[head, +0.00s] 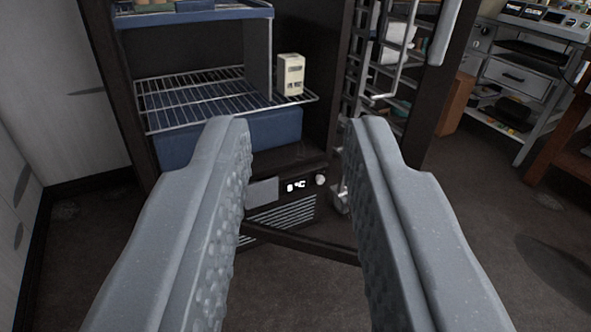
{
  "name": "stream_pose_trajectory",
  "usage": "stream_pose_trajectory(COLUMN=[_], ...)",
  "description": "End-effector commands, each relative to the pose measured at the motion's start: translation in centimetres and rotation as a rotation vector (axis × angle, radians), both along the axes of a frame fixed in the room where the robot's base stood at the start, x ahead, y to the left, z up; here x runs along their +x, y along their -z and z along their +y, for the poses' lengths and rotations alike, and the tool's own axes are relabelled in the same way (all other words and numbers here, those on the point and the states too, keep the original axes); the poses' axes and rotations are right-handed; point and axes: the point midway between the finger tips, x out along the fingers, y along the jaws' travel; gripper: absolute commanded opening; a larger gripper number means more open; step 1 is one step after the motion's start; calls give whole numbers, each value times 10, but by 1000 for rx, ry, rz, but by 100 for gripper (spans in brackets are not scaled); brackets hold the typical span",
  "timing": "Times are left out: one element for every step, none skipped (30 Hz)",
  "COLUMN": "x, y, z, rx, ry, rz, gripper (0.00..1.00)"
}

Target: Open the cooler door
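The cooler (330,60) is a dark cabinet ahead of my gripper, with its inside in view. A dark upright frame (455,90) with a pale vertical handle (444,30) stands at its right. A dark bar (300,241) slants out low in front of the cooler, toward the lower right; it looks like the bottom edge of a door standing out from the cabinet. How far the door is open I cannot tell. My gripper (296,125) is open and empty, its two grey ridged fingers wide apart; the right finger hides part of the bar.
Inside are a wire shelf (195,100), a cream carton (291,74) and a blue bin (190,142). A panel reading °C (296,186) sits low. Wire racks (385,60) stand at right. Pale panels are at left, a metal shelf unit (520,75) at right. Floor at lower right is clear.

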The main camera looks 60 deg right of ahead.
Motion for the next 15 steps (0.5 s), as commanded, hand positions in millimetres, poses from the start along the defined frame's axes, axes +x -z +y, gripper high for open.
stream_pose_trajectory(x=[-2, -4, -6, -8, -10, -12, -12, -13, -15, -16, -17, -19, -20, -22, -23], y=[2, 2, 2, 2, 1, 2, 3, 4, 4, 4, 3, 3, 2, 2, 3], z=[5, 7, 12, 16, 19, 23, 24, 27, 31, 33, 36, 39, 41, 43, 47], rx=[3, 3, 2, 1, 1, 1, 1, 1, 1, 1, 2, 2, 0, -1, -2], ry=[2, 3, 3, 1, 0, 0, 2, 1, 0, 0, -1, -1, -1, -1, 0], rz=[6, 6, 5, 4, 3, 2, 5, 6, 6, 6, 5, 2, 1, 0, -1], gripper=[25, 25, 25, 25, 25, 25, 25, 25, 25, 25, 25, 25, 25, 25, 25])
